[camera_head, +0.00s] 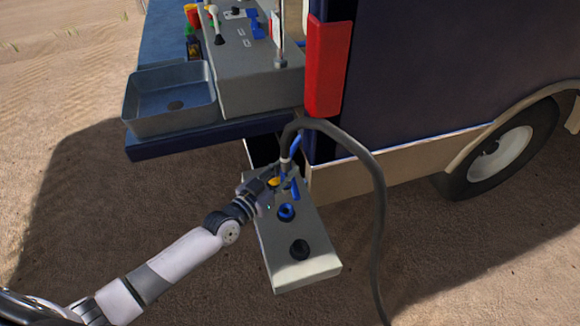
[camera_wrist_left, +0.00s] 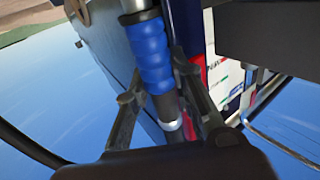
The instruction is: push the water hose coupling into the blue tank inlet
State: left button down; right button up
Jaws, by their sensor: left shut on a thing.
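My left gripper (camera_head: 273,188) is shut on the water hose coupling in the head view, above the back part of a grey box (camera_head: 318,266). The coupling (camera_head: 286,164) is mostly hidden there by the gripper. In the left wrist view the hose coupling (camera_wrist_left: 150,55) has a blue ribbed sleeve and a dark section between the fingers (camera_wrist_left: 158,84). The blue tank inlet (camera_head: 287,211) is a round blue fitting on top of the box, in front of the gripper. The coupling appears apart from it. My right gripper is not in view.
A grey hose (camera_head: 376,190) arches over the gripper and falls on the right. A black cap (camera_head: 299,249) sits on the box. The vehicle body (camera_head: 420,80) and wheel (camera_head: 500,150) stand right. A sink (camera_head: 170,98) on a blue shelf is behind. Sandy ground lies open in front.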

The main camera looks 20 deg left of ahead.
aim_at(286, 193)
pick_arm(q)
notch_tip(286, 193, down, 5)
jog(key=b, duration=0.4)
jog(key=shift+b, duration=0.35)
jog(key=shift+f+b, duration=0.7)
jog(key=shift+f, duration=0.2)
jog(key=shift+f, duration=0.2)
jog(key=shift+f+b, duration=0.5)
jog(key=shift+f, duration=0.2)
jog(key=shift+f+b, duration=0.3)
jog(key=shift+b, duration=0.05)
jog(key=shift+f, duration=0.15)
jog(key=shift+f, duration=0.15)
